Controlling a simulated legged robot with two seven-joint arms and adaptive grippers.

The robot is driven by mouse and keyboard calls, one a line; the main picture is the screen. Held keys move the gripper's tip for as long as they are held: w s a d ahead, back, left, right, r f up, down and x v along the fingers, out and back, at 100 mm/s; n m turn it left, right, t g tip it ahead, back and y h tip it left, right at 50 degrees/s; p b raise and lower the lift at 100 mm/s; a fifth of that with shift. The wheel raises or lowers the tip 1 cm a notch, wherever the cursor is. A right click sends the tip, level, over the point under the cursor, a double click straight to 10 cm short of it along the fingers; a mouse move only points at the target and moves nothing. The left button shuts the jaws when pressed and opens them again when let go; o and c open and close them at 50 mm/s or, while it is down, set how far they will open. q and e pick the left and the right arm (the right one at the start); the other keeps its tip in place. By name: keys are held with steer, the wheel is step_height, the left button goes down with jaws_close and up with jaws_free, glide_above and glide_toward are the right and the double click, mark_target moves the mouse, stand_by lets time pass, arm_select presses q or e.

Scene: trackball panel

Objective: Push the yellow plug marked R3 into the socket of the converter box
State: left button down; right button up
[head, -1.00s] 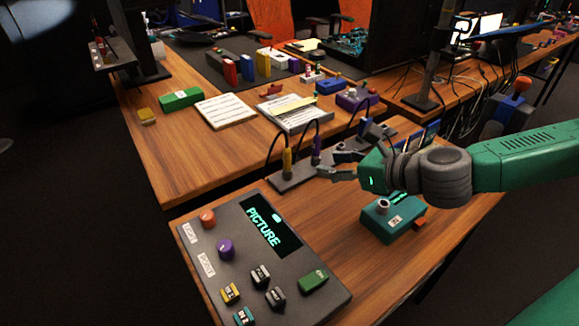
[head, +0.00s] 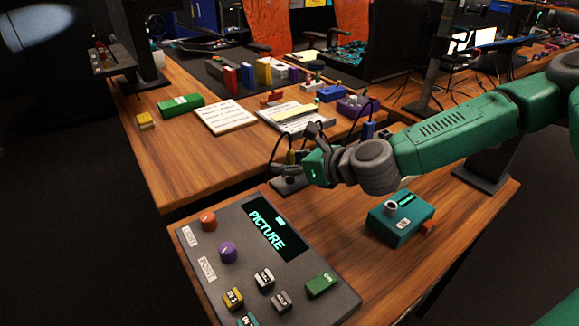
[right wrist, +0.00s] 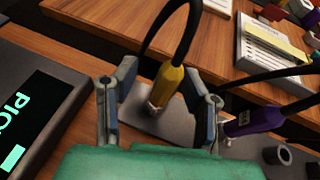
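The yellow plug (right wrist: 168,84) stands upright in a grey holder (right wrist: 140,118), a black cable rising from its top. Its marking is not readable. In the right wrist view it lies between the two spread fingers of my right gripper (right wrist: 160,80), with gaps on both sides. In the head view my right gripper (head: 297,152) is at the holder and mostly hides the plug. The teal converter box (head: 402,226) sits on the near table to the right, with a round grey socket (head: 390,206) on top. My left gripper is not in view.
A purple plug (right wrist: 256,121) stands just right of the right finger. A dark panel (head: 225,275) with a PICTURE screen and knobs lies at front left. Notepads (head: 225,117) and a green block (head: 181,104) lie on the far table.

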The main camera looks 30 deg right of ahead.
steer(key=shift+d, duration=0.1)
jaws_close()
steer(key=shift+d+f, duration=0.15)
steer(key=shift+d, duration=0.25)
steer(key=shift+a, duration=0.1)
